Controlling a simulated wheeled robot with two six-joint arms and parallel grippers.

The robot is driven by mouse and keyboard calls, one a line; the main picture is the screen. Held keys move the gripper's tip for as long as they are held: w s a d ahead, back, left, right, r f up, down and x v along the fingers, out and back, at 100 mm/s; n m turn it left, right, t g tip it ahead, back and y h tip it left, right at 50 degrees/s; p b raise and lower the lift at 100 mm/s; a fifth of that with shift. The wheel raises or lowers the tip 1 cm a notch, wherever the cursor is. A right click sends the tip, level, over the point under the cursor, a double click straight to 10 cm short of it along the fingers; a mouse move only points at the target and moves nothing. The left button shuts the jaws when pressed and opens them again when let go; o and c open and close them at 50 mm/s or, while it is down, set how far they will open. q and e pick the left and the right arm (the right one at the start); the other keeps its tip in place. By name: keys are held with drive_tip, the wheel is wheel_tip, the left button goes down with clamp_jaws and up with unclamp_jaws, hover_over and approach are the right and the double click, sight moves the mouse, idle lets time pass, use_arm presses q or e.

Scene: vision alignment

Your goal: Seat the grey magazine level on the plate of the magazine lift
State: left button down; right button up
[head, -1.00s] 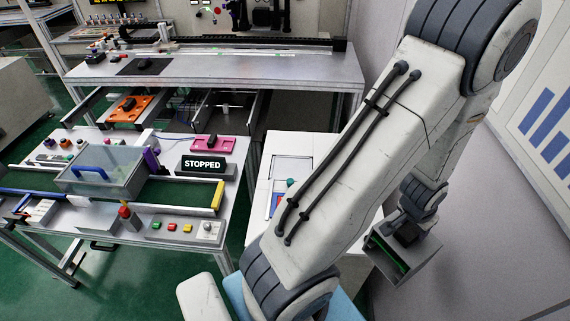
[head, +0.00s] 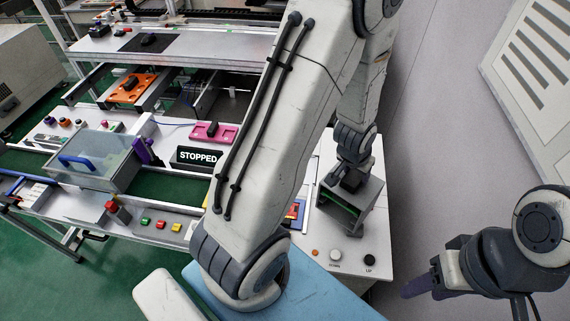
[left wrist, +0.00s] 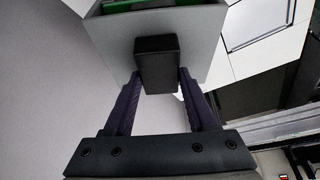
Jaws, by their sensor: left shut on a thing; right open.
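The grey magazine (head: 368,204) is an open-ended box with green inside and a black block handle (left wrist: 157,62). My left gripper (head: 350,180) is shut on this handle, with a dark finger on each side in the left wrist view. In the head view the magazine hangs tilted across the right part of the white cabinet, probably the magazine lift (head: 383,245). I cannot tell the gap below it. My arm hides much of the cabinet, and I cannot make out the lift plate. My right gripper (head: 418,286) is open and empty at the lower right.
The cabinet's front carries a white button (head: 335,255), a black button (head: 370,260) and a small orange light (head: 315,252). A conveyor bench with a clear bin (head: 95,165) and a STOPPED sign (head: 197,157) stands left.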

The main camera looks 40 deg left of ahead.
use_arm(q)
drive_tip(key=w+a+n+b, duration=0.1)
drive_tip(key=a, duration=0.1)
drive_tip(key=w+a+r+n+b, duration=0.1)
drive_tip(key=a, duration=0.1)
drive_tip(key=w+a+r+n+b, duration=0.1)
drive_tip(key=a, duration=0.1)
drive_tip(key=shift+w+y+b, duration=0.2)
drive_tip(key=shift+y+b, duration=0.15)
drive_tip(key=shift+y, duration=0.05)
drive_tip(key=a+r+n+y+b, duration=0.1)
drive_tip(key=a+r+n+b, duration=0.1)
drive_tip(key=a+r+n, duration=0.3)
drive_tip(key=w+a+f+m+p, duration=0.1)
drive_tip(key=a+f+p, duration=0.3)
drive_tip(key=a+f, duration=0.7)
drive_tip(key=shift+w+a+f+m+y, duration=0.15)
drive_tip(key=shift+a+f+m+y, duration=0.2)
drive_tip(key=shift+a, duration=0.9)
drive_tip(key=shift+f, duration=0.1)
drive_tip(key=shift+f, duration=0.15)
drive_tip(key=shift+c, duration=1)
unclamp_jaws()
